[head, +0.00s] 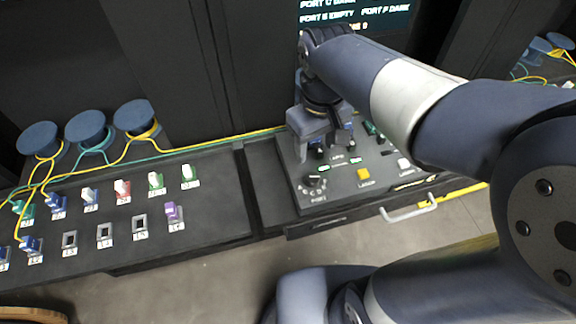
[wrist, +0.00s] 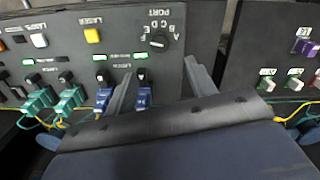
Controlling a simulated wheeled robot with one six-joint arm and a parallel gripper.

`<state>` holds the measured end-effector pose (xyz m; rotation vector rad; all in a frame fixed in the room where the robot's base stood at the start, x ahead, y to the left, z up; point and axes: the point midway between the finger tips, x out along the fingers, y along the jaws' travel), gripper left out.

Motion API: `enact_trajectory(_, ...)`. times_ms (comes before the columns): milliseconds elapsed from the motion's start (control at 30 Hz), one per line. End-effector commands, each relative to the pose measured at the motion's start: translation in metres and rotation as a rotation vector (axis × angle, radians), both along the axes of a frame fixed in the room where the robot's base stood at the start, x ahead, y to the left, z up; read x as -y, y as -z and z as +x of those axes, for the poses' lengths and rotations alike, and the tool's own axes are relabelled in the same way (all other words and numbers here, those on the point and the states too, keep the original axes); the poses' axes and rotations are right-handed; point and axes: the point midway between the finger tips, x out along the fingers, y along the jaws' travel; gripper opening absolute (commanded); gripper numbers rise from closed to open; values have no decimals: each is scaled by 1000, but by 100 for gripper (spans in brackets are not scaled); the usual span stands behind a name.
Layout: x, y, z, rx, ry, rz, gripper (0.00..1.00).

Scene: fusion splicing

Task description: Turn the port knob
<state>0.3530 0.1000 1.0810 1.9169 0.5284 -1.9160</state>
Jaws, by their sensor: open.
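The port knob (head: 314,181) is a round black dial near the front left corner of the dark control panel (head: 335,196), with letters around it and a PORT label. In the wrist view the knob (wrist: 159,42) shows uncovered, its light pointer mark visible but its exact setting hard to read. My gripper (head: 322,150) is open and empty over the left part of the panel, behind the knob in the head view. In the wrist view the fingers of my gripper (wrist: 159,70) are spread apart, the knob lying beyond their tips and between their lines. I see no contact with it.
Blue connectors (wrist: 143,96) are plugged in close to the fingers, with green connectors (wrist: 71,97) beside them. A yellow laser button (head: 364,174) is right of the knob. A patch board (head: 215,218) with colored plugs lies left. A drawer handle (head: 410,208) sticks out in front.

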Motion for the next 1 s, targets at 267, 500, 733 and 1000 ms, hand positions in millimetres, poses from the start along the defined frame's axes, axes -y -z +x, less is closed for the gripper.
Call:
enact_trajectory(267, 0, 37, 0, -9, -3, -3, 53)
enact_trajectory(500, 0, 81, -1, -7, -3, -2, 53)
enact_trajectory(733, 0, 104, 0, -3, -2, -1, 53)
enact_trajectory(1000, 0, 107, 0, -1, -2, -1, 53)
